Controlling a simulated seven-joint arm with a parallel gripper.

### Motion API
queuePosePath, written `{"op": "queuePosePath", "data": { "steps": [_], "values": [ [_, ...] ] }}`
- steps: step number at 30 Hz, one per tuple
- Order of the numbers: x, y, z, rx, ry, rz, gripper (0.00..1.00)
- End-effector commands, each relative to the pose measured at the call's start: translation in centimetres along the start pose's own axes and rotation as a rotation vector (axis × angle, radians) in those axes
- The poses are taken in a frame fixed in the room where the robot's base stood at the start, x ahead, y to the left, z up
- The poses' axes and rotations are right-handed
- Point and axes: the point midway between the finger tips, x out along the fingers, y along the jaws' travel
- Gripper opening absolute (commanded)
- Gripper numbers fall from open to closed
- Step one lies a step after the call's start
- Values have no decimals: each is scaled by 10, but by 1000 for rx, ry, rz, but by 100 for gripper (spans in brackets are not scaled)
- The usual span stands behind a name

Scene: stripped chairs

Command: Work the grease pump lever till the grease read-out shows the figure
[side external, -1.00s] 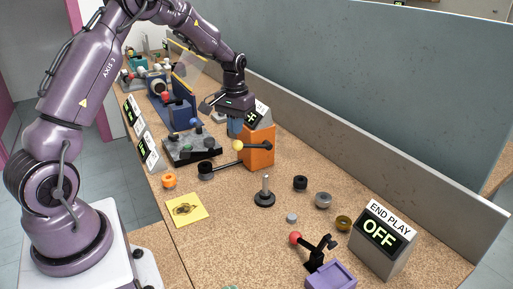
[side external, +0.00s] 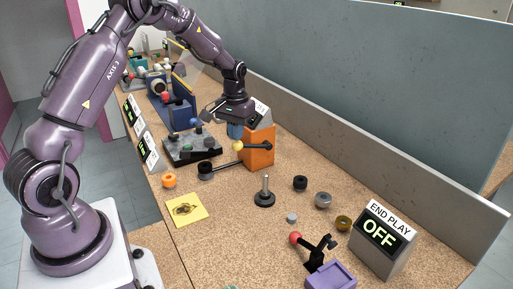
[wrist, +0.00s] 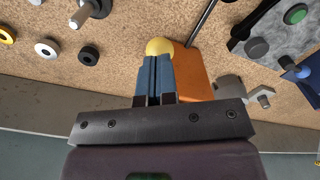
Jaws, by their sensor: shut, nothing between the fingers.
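An orange box (side external: 261,148) with a black lever ending in a yellow ball (side external: 237,146) stands mid-bench. My gripper (side external: 235,134) is shut and empty, its blue fingers pointing down just above and behind the yellow ball. In the wrist view the shut blue fingers (wrist: 155,60) overlap the edge of the yellow ball (wrist: 159,46), with the orange box (wrist: 192,72) beside them. I cannot tell whether they touch the ball.
A grey plate fixture (side external: 192,148) lies left of the lever. A low grey wall (side external: 330,148) runs along the back.

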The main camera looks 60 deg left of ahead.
Motion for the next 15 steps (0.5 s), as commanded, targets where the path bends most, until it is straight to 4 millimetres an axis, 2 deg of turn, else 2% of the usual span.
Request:
{"op": "queuePosePath", "data": {
  "steps": [15],
  "values": [
    [22, 0, 0, 0, 0, 0, 0]
  ]
}}
